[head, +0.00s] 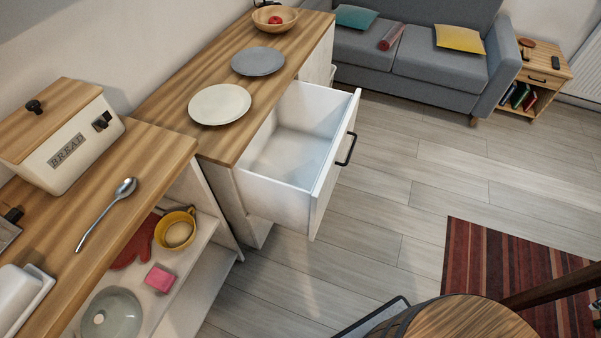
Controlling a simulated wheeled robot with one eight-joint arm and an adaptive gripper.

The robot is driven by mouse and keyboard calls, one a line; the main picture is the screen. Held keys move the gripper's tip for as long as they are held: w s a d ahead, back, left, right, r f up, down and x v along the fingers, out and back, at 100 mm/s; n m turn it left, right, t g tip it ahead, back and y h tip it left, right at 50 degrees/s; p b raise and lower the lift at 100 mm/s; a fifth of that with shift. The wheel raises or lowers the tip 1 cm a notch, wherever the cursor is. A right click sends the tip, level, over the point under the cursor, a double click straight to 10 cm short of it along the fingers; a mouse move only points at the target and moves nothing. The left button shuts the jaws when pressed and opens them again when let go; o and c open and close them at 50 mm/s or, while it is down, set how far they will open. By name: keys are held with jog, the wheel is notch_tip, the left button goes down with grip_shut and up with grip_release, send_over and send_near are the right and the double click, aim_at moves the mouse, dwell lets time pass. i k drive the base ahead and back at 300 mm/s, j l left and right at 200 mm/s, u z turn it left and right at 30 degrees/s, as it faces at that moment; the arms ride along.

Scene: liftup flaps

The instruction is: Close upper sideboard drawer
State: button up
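The upper sideboard drawer (283,158) is pulled well out of the sideboard (191,143) in the head view. It is white, and its inside looks empty. Its front panel (330,172) faces right and carries a dark bar handle (346,149). The sideboard has a wooden top with a cream plate (220,104), a grey plate (258,61) and a wooden bowl (275,18) with a red fruit. My gripper is not in view, so its place relative to the drawer cannot be seen.
A nearer counter (128,168) holds a bread box (62,145) and a spoon (107,213), above open shelves. Clear floor (400,185) lies right of the drawer. A round wooden top (468,318) stands at the bottom right, by a striped rug (500,265). A grey sofa (440,65) is behind.

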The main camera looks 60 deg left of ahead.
aim_at(287, 175)
jog(key=u, duration=0.4)
jog(key=i+u, duration=0.1)
jog(key=u, duration=0.3)
jog(key=j+u, duration=0.1)
jog(key=u, duration=0.3)
jog(key=i+u, duration=0.1)
jog(key=u, duration=0.75)
jog(key=i+l+u, duration=0.1)
jog(key=u, duration=0.25)
jog(key=k+l+u, duration=0.15)
jog(key=k+l, duration=0.1)
